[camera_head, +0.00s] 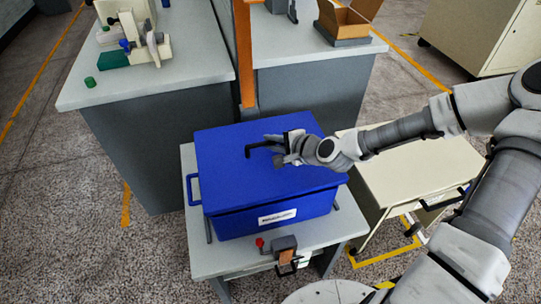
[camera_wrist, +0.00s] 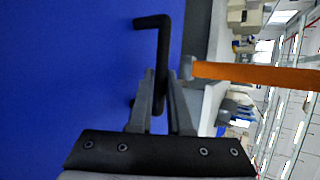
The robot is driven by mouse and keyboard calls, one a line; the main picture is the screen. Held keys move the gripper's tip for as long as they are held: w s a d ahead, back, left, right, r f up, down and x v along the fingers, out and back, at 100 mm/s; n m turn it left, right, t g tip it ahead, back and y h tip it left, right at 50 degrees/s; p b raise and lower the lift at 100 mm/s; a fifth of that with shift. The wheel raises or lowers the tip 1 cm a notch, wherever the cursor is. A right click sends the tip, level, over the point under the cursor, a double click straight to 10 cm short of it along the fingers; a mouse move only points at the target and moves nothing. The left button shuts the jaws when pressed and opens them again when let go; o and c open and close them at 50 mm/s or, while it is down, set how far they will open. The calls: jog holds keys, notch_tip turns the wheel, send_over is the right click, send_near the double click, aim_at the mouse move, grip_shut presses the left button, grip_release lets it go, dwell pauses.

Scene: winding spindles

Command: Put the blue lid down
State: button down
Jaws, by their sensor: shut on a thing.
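The blue lid (camera_head: 235,180) is on top of a blue box (camera_head: 240,224) with a white label on its front. A dark line runs between lid and box at the front; I cannot tell whether the lid rests fully on the rim. A black bent handle (camera_head: 254,148) stands on the lid. My gripper (camera_head: 281,150) is shut on this handle, above the right half of the lid. In the wrist view, the two fingers (camera_wrist: 161,95) close around the black handle (camera_wrist: 152,22), with the lid (camera_wrist: 70,70) filling the left side.
The box stands on a grey table (camera_head: 215,258) with a small red-knobbed device (camera_head: 283,245) at its front. A cream cabinet (camera_head: 400,170) is close on the right. Grey workbenches (camera_head: 165,85) and an orange post (camera_head: 244,55) stand behind.

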aim_at(271, 153)
jog(key=shift+s+a+f, duration=0.1)
jog(key=shift+a+f, duration=0.1)
jog(key=shift+f, duration=0.3)
jog(key=shift+f+b, duration=0.6)
jog(key=shift+f, duration=1)
jog(key=shift+f, duration=0.15)
jog(key=c, duration=0.8)
grip_release()
jog(key=shift+c, duration=0.2)
